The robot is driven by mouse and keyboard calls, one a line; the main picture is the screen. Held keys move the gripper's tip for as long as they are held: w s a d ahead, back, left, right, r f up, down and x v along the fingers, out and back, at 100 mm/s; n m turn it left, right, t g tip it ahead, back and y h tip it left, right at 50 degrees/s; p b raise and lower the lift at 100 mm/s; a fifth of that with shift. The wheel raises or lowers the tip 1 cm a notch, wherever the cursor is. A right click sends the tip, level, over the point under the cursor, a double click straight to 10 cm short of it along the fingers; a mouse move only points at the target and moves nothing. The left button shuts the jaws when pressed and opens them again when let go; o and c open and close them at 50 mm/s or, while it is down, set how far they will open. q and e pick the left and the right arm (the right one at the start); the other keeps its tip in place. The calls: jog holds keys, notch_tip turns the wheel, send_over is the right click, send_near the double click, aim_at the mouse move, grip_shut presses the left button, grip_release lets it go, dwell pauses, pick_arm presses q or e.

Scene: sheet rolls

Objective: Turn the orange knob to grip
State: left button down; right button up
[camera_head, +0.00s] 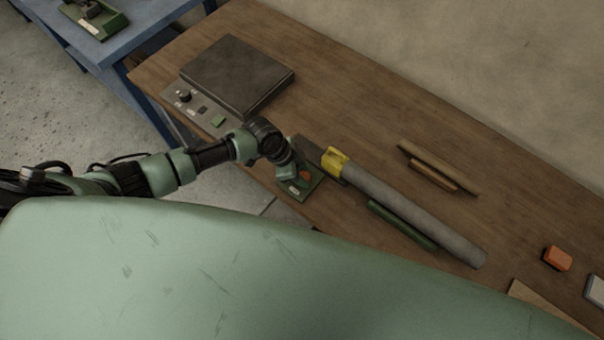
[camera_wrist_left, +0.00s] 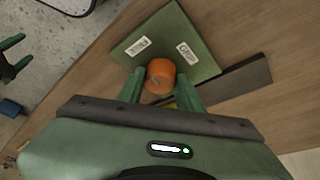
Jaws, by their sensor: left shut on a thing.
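The orange knob (camera_head: 305,176) sits on a green base plate (camera_head: 312,187) near the table's front edge. In the left wrist view the knob (camera_wrist_left: 160,75) stands between my left gripper's two green fingers (camera_wrist_left: 161,88), which close on its sides. Two small white labels lie on the green plate (camera_wrist_left: 190,30). In the head view my left gripper (camera_head: 297,170) comes down over the plate and partly hides it. My right gripper (camera_wrist_left: 12,57) seems to show at the left edge of the left wrist view, fingers apart and empty, over the floor.
A long grey roll (camera_head: 415,215) with a yellow clamp (camera_head: 335,160) lies right of the plate, beside a green bar (camera_head: 402,226). A dark flat-topped device (camera_head: 238,75) stands at the back left. Wooden sticks (camera_head: 438,167) and an orange block (camera_head: 557,258) lie farther right.

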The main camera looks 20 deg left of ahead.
pick_arm(q)
jog(key=m+g+b, duration=0.1)
jog(key=m+b, duration=0.1)
jog(key=b, duration=0.1)
jog(key=m+g+b, duration=0.1)
jog(key=m+b, duration=0.2)
jog(key=m+g+b, duration=0.1)
jog(key=m+b, duration=0.2)
jog(key=shift+w+f, duration=0.2)
jog(key=shift+w, duration=0.15)
jog(key=m+b, duration=0.2)
jog(key=m+g+b, duration=0.1)
jog(key=m+b, duration=0.1)
jog(key=m, duration=0.1)
jog(key=shift+d+g+y, duration=0.1)
jog(key=shift+g+y, duration=0.2)
jog(key=shift+y, duration=0.1)
jog(key=shift+w+r+m+g+y+b, duration=0.1)
jog(key=shift+m+g+y+b, duration=0.2)
jog(key=shift+m+b, duration=0.55)
jog(key=shift+r+m+g+y+b, duration=0.1)
jog(key=shift+m+g+y+b, duration=0.15)
jog(key=shift+m, duration=1)
jog(key=c, duration=1)
grip_release()
jog(key=shift+o, duration=0.2)
jog(key=b+v, duration=0.1)
jog(key=v, duration=0.7)
jog(key=shift+d, duration=0.15)
